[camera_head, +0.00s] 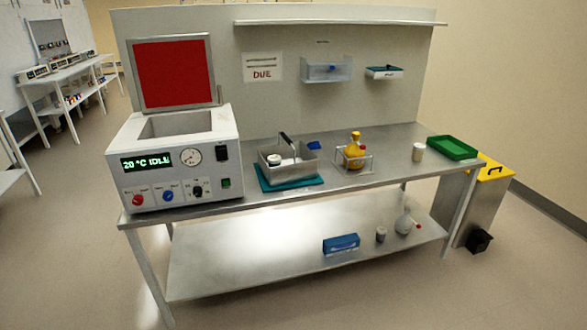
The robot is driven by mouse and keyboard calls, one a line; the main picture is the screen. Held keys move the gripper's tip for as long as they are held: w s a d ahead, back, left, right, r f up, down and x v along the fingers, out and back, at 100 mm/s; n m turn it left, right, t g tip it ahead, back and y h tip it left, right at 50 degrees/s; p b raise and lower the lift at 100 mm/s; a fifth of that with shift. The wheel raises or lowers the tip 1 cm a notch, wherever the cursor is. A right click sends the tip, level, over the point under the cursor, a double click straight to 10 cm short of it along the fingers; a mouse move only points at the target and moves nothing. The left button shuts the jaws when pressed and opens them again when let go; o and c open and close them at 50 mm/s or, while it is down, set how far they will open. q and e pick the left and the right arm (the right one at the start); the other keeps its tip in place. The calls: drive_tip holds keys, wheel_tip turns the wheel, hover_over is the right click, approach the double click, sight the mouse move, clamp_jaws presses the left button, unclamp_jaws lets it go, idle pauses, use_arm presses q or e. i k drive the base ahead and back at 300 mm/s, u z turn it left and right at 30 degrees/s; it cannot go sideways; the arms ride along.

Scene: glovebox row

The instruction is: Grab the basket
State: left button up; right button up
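A metal basket (302,168) with a dark upright handle stands on a teal mat (264,183) near the middle of the steel bench. A small white-and-dark item (274,160) shows inside it at the left. Neither of my grippers shows in the head view, and nothing is holding the basket.
A white bath unit (180,185) with a raised red lid stands left of the basket. A yellow flask (354,152) in a wire rack, a small jar (418,149) and a green tray (453,147) stand to the right. A yellow-topped bin (482,205) is beside the bench. Floor in front is clear.

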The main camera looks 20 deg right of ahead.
sight(286, 154)
drive_tip(key=z, duration=0.7)
drive_tip(key=i, duration=0.7)
drive_tip(key=z, duration=0.95)
drive_tip(key=i, duration=2.15)
drive_tip(key=u, duration=0.9)
